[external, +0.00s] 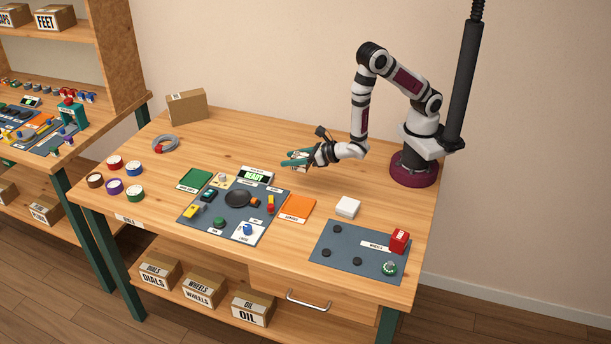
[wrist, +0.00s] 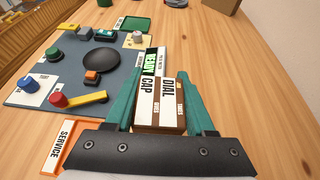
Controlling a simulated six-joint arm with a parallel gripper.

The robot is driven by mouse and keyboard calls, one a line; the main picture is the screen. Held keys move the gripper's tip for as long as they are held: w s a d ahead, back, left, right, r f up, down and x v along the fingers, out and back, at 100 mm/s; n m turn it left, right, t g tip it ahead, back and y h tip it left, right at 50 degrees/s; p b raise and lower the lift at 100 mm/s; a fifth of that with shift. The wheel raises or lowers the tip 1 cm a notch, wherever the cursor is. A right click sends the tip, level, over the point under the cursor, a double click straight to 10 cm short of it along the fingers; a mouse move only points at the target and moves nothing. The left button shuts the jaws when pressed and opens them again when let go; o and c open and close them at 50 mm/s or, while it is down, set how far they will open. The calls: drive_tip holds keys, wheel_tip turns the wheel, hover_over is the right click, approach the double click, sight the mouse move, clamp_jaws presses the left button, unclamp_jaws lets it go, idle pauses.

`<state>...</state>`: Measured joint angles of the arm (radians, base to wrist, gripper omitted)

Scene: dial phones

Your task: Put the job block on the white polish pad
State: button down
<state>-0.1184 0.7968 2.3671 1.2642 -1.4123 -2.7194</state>
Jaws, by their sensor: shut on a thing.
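My gripper (external: 294,159) is above the back of the table, with its teal fingers pointing left. In the wrist view my gripper (wrist: 165,88) is shut on a brown block (wrist: 158,125) with white labels reading DIAL and CAP, which I take for the job block. The held block is mostly hidden by the fingers in the external view. A thick white square (external: 347,207) lies on the bare wood, right of the orange SERVICE pad. It may be the white polish pad; I can read no label on it.
The wheels mat (external: 345,263) holds a red box (external: 399,240).

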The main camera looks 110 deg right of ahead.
wheel_tip(320, 180, up, 2)
drive_tip(key=r, duration=0.2)
hover_over(340, 201)
wheel_tip(340, 201, down, 8)
drive_tip(key=shift+w+f, duration=0.1)
drive_tip(key=shift+f, duration=0.05)
drive_tip(key=shift+f, duration=0.15)
drive_tip(key=shift+c, duration=1.2)
unclamp_jaws()
